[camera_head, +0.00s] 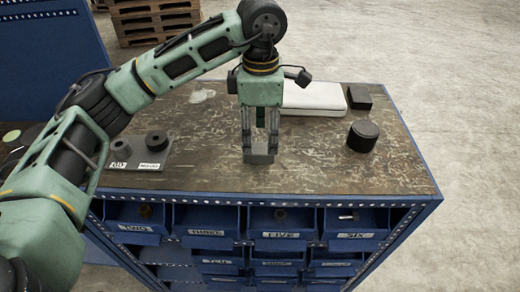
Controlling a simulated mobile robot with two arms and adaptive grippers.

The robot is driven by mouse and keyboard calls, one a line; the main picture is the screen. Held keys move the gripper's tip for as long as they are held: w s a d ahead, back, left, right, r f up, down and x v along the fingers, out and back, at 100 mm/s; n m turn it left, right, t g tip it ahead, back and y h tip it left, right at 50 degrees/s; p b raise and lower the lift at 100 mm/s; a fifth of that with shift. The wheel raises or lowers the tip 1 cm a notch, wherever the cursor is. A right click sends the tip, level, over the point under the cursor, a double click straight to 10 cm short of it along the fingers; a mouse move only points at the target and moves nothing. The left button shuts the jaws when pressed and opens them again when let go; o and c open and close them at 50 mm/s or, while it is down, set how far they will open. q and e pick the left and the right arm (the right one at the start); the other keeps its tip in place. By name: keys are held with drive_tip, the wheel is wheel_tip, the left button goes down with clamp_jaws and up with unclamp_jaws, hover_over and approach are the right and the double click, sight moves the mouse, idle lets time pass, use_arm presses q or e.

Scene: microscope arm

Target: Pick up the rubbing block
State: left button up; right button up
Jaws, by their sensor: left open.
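My left gripper (260,145) points straight down over the middle of the worktop, with its two fingers apart. A small grey block-like piece (260,157) shows at the fingertips, low over the worktop. I cannot tell whether it is the rubbing block or part of the fingertips, nor whether anything touches it. A dark square block (358,97) lies at the back right of the worktop, apart from the gripper. It could also be the rubbing block. My right gripper is not in view.
The brown worktop (310,172) tops a blue cabinet with labelled bins (285,222) in front. A white case (315,98) lies behind the gripper. A black round object (363,135) stands at right. A grey plate (128,160) with two cylindrical pieces lies at left.

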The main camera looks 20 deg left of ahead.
sight(260, 148)
use_arm(q)
drive_tip(key=shift+f+p, duration=0.35)
drive_tip(key=shift+f, duration=0.05)
wheel_tip(260, 148, down, 4)
drive_tip(key=shift+s+a+r+p, duration=0.1)
drive_tip(key=shift+r+p, duration=0.1)
drive_tip(key=shift+p, duration=0.8)
drive_tip(key=shift+f, duration=0.5)
drive_tip(key=c, duration=1.4)
drive_tip(key=shift+r, duration=0.1)
drive_tip(key=shift+r+b, duration=0.55)
wheel_tip(260, 148, up, 3)
drive_tip(key=shift+f+b, duration=0.15)
drive_tip(key=shift+b, duration=0.7)
drive_tip(key=s+d+r+b, duration=0.1)
drive_tip(key=d+r, duration=0.1)
drive_tip(key=d, duration=0.1)
drive_tip(key=s+d+r+b, duration=0.1)
drive_tip(key=d+r, duration=0.1)
drive_tip(key=d, duration=0.2)
drive_tip(key=s+d+r+b, duration=0.1)
drive_tip(key=d+r, duration=0.2)
drive_tip(key=d, duration=0.1)
drive_tip(key=shift+s+d, duration=0.1)
drive_tip(key=shift+d, duration=0.05)
